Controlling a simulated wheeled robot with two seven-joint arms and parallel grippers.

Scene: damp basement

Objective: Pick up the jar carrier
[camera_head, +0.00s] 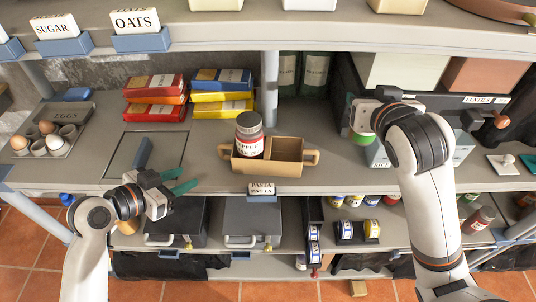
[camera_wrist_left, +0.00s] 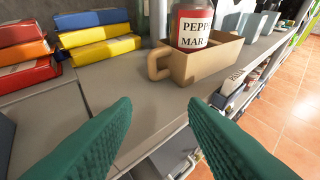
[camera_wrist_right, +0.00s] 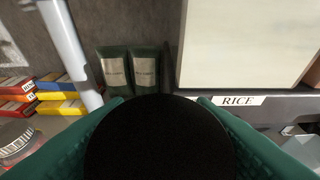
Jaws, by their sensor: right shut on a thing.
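The tan jar carrier (camera_head: 268,168) stands on the middle shelf, with a loop handle at each end. A red jar (camera_head: 250,146) with a grey lid and a pepper label sits upright in its left compartment; the right compartment looks empty. In the left wrist view the carrier (camera_wrist_left: 205,66) is beyond my fingertips. My left gripper (camera_head: 180,181) is open and empty, left of the carrier and apart from its handle. My right gripper (camera_head: 363,125) is raised to the right of the carrier, shut on a round black-topped thing (camera_wrist_right: 160,140).
Red, yellow and blue packets (camera_head: 155,98) are stacked behind left. An egg tray (camera_head: 48,140) sits far left. A pasta label (camera_head: 262,190) hangs on the shelf edge below the carrier. Grey boxes and small jars fill the lower shelf.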

